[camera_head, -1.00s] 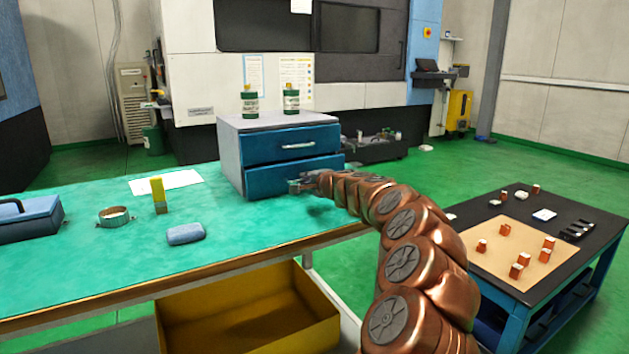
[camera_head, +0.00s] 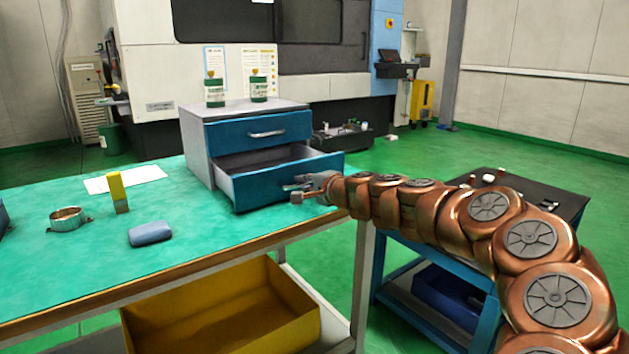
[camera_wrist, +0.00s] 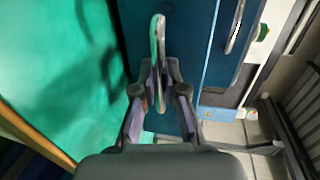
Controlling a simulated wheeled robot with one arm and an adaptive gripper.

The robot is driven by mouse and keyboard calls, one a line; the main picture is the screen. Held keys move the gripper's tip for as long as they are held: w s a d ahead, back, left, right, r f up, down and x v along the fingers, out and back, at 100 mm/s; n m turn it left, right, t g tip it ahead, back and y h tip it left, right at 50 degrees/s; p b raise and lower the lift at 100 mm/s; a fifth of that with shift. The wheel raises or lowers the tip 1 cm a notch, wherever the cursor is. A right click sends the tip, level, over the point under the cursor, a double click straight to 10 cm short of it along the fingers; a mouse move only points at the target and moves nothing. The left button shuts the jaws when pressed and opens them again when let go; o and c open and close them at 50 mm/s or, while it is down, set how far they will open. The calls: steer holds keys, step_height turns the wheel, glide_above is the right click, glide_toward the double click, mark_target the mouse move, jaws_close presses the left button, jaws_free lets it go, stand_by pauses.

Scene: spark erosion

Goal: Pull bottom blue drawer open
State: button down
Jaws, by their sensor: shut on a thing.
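The bottom blue drawer (camera_head: 275,184) of the small grey cabinet (camera_head: 196,148) stands partly pulled out, with its inside showing. My gripper (camera_head: 303,186) is at the front of this drawer. In the wrist view my gripper (camera_wrist: 158,98) is shut on the drawer's metal handle (camera_wrist: 158,38), with one finger on each side. The handle runs up the picture against the blue drawer front (camera_wrist: 183,65). The top blue drawer (camera_head: 258,133) is shut. In the head view my gripper hides part of the bottom drawer's handle.
Two green-and-white bottles (camera_head: 214,92) stand on the cabinet. The green bench (camera_head: 100,235) also holds a yellow block (camera_head: 118,190), a metal ring (camera_head: 67,219) and a blue-grey block (camera_head: 150,233). A dark-topped cart (camera_head: 440,245) stands at the right.

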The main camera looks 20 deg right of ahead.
steer(key=shift+s+d, duration=0.1)
steer(key=shift+s, duration=0.3)
steer(key=c, duration=1.2)
jaws_free()
steer(key=shift+s, duration=0.1)
steer(key=v, duration=1.1)
steer(key=shift+s, duration=0.35)
steer(key=shift+r, duration=0.1)
